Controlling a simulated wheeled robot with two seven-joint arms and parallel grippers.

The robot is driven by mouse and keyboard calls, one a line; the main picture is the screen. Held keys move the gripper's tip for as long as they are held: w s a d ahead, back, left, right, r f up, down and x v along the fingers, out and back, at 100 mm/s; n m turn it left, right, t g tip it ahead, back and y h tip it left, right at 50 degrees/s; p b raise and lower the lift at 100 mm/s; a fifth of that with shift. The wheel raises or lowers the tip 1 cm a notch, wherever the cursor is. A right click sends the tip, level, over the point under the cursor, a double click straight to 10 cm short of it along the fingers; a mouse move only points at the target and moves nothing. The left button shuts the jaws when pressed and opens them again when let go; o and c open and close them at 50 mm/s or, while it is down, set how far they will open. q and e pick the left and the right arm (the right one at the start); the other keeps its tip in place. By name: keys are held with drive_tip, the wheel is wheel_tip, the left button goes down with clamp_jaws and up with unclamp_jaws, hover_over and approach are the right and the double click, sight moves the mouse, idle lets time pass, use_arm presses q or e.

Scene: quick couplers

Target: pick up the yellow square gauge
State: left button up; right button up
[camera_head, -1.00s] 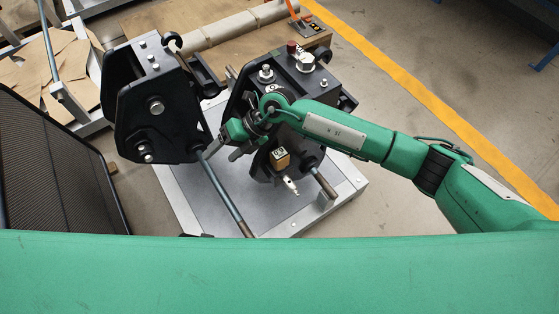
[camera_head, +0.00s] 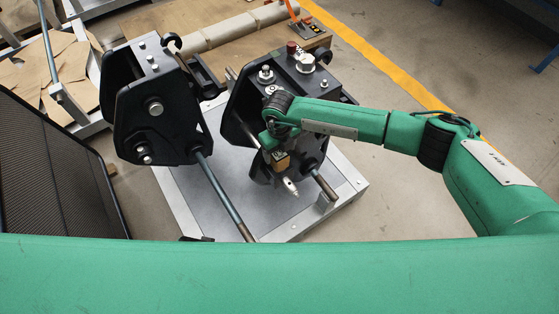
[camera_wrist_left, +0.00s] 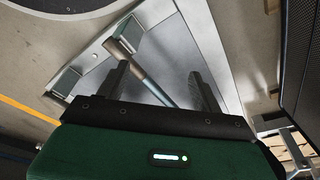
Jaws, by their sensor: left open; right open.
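The yellow square gauge (camera_head: 281,162) is a small block with a dark marking, at the front of the right black coupler body (camera_head: 242,108). My right gripper (camera_head: 275,153) is right at the gauge in the head view, with its arm coming in from the right. It is open; its fingers are small and partly hidden, so I cannot tell whether they touch the gauge. My left gripper (camera_wrist_left: 163,84) shows in the left wrist view, open, with a metal rod (camera_wrist_left: 150,82) seen between its fingers. It does not show in the head view.
A second black coupler body (camera_head: 130,105) stands at left, with a long rod (camera_head: 222,195) slanting forward. A silver-tipped piece (camera_head: 290,186) and a short rod (camera_head: 324,186) sit near the gauge. The grey plate (camera_head: 183,190) lies beneath. A dark mesh panel (camera_head: 50,165) is at left.

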drive_tip(key=shift+s+f, duration=0.2)
drive_tip(key=shift+f, duration=2.55)
drive_tip(key=c, duration=1.3)
drive_tip(key=shift+r, duration=0.2)
